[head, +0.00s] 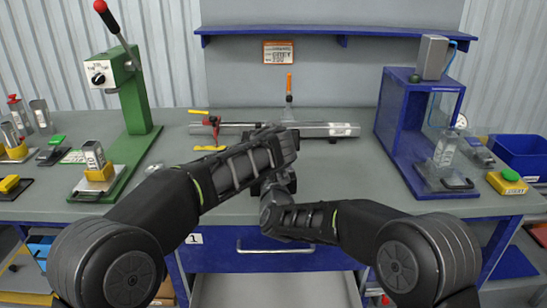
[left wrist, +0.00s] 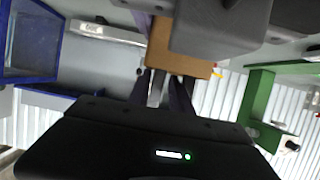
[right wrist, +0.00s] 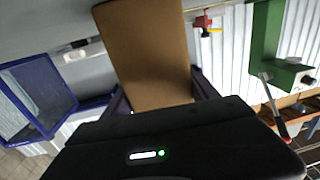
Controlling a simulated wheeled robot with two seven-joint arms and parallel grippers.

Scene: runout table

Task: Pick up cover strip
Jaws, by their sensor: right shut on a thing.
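A flat brown piece (right wrist: 145,50) sits between the fingers of my right gripper (right wrist: 162,96) in the right wrist view. The right gripper is shut on it; I cannot tell whether it is the cover strip. Its brown face also shows in the left wrist view (left wrist: 180,58), just beyond my left gripper (left wrist: 162,92). The left gripper's fingers stand apart with a gap between them. In the head view both hands meet over the table's middle and hide the brown piece. A long silver strip (head: 318,129) with a white label lies behind them, partly covered by my left arm.
A green lever press (head: 135,100) stands at the left and a blue frame station (head: 395,125) at the right. A red and yellow clamp (head: 213,125) sits by the silver strip's left part. A blue shelf (head: 300,30) spans the back. The front table strip is mostly clear.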

